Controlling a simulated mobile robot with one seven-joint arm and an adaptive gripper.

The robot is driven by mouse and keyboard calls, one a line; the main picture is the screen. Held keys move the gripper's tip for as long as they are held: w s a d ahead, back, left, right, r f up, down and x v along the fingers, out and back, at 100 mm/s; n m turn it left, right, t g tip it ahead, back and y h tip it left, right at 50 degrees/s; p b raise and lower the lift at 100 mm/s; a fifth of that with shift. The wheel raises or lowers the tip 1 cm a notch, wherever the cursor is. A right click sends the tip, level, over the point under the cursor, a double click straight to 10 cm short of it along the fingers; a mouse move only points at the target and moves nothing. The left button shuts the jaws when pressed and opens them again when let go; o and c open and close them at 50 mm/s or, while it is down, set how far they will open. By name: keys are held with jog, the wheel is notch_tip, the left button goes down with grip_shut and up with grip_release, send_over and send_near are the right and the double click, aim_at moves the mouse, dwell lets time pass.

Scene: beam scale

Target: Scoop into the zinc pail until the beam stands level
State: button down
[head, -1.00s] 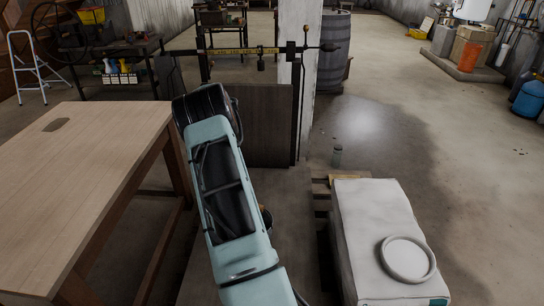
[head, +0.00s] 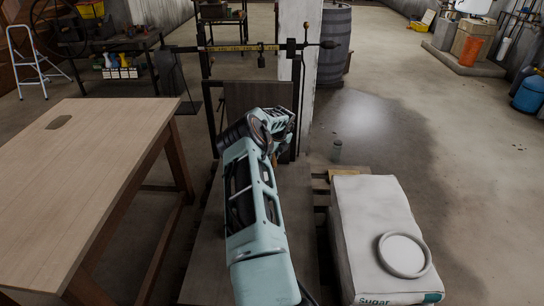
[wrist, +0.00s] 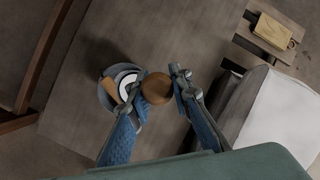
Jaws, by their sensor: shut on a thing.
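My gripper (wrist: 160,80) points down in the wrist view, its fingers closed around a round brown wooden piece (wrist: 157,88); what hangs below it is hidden. Just left of it and partly behind the left finger is a round grey vessel (wrist: 104,97), with a white patch and a tan piece in its opening; I cannot tell whether it is the zinc pail. In the head view the scale's yellow beam (head: 235,47) looks nearly level, its right end very slightly higher. A sliding weight (head: 261,60) hangs from it. My gripper (head: 275,145) is largely hidden by my arm.
A white sugar sack (head: 365,220) with a pale ring (head: 381,258) on it lies at right on a pallet (head: 320,188). A wooden table (head: 100,150) stands at left. The scale's dark upright board (head: 245,97) stands beyond my arm.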

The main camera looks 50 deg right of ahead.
jog(key=a+f+h, duration=0.1)
jog(key=f, duration=0.1)
jog(key=a+f+h, duration=0.1)
jog(key=f, duration=0.1)
jog(key=a+f+h+p, duration=0.1)
jog(key=f, duration=0.1)
jog(key=shift+w+a+f+n+g, duration=0.2)
jog(key=shift+w+f+n+g, duration=0.1)
jog(key=shift+w+f+n, duration=0.1)
jog(key=shift+a+f+h, duration=0.15)
jog(key=shift+f+h, duration=0.1)
jog(key=shift+h, duration=0.15)
jog(key=shift+r, duration=0.15)
jog(key=shift+f+b, duration=0.4)
jog(key=shift+b, duration=0.4)
jog(key=shift+w+a+r+h+b, duration=0.15)
jog(key=shift+a+h+b, duration=0.4)
jog(key=shift+b, duration=0.35)
jog(key=shift+a+b, duration=0.1)
jog(key=shift+b, duration=0.25)
jog(key=shift+a+h+b, duration=0.1)
jog(key=shift+h+b, duration=0.15)
jog(key=shift+b, duration=0.15)
jog(key=shift+a+n+b, duration=0.3)
jog(key=shift+b, duration=0.25)
